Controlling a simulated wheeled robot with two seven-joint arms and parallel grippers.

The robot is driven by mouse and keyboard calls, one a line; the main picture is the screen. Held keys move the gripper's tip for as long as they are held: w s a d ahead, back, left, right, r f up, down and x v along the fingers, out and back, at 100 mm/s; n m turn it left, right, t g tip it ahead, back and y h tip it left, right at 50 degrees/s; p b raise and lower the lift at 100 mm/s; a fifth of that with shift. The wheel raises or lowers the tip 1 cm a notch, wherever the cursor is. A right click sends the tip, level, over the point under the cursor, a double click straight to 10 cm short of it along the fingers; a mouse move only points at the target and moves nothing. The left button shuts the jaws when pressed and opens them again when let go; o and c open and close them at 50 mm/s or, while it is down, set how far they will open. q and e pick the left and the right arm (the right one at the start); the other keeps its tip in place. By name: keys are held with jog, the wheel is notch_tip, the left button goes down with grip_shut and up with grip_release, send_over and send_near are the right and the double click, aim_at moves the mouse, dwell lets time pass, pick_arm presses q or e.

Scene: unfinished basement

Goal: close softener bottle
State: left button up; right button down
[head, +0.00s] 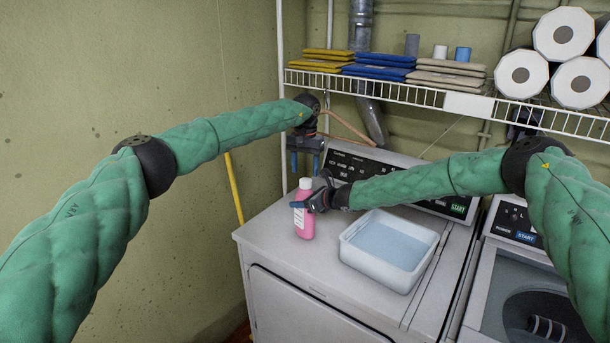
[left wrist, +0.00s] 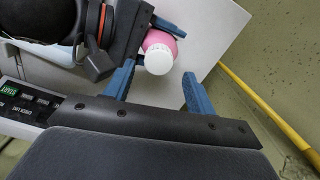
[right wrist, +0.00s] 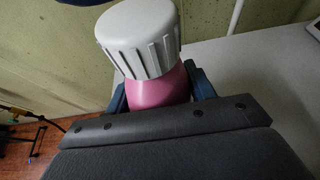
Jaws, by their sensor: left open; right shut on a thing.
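The pink softener bottle (head: 304,217) stands upright on the left part of the dryer top, with a white label and a white cap (head: 306,184). The ribbed white cap (right wrist: 139,38) sits on the bottle's neck in the right wrist view; whether it is tight I cannot tell. My right gripper (head: 301,204) is shut around the bottle's (right wrist: 157,88) upper body, below the cap. My left gripper (head: 305,160) is open above the bottle, pointing down. In the left wrist view the cap (left wrist: 159,59) lies just beyond the open blue fingers (left wrist: 155,82), with nothing between them.
A white basin (head: 345,250) of bluish liquid stands right of the bottle on the dryer (head: 268,236). A wire shelf (head: 420,92) with folded cloths and paper rolls hangs above. An open washer (head: 490,285) is at right. A yellow pole (head: 234,188) leans by the wall.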

pick_arm(q)
jog(key=shift+c, duration=0.3)
jog(key=n, duration=0.6)
jog(key=shift+d+r, duration=0.1)
jog(key=shift+r, duration=0.15)
jog(key=n, duration=0.7)
jog(key=shift+r, duration=0.25)
jog(key=n, duration=0.6)
jog(key=shift+w+r+n, duration=0.1)
jog(key=shift+r+n, duration=0.15)
jog(key=shift+n, duration=0.15)
jog(key=n, duration=0.5)
jog(key=shift+r+n, duration=0.2)
jog(key=shift+n, duration=0.1)
jog(key=n, duration=0.6)
jog(key=shift+r+n, duration=0.2)
jog(key=shift+n, duration=0.2)
jog(key=n, duration=0.6)
jog(key=shift+r+n, duration=0.2)
jog(key=shift+n, duration=0.2)
jog(key=n, duration=0.7)
jog(key=shift+w+r, duration=0.1)
jog(key=shift+r, duration=0.1)
jog(key=n, duration=0.5)
jog(key=shift+r+n, duration=0.2)
jog(key=shift+n, duration=0.1)
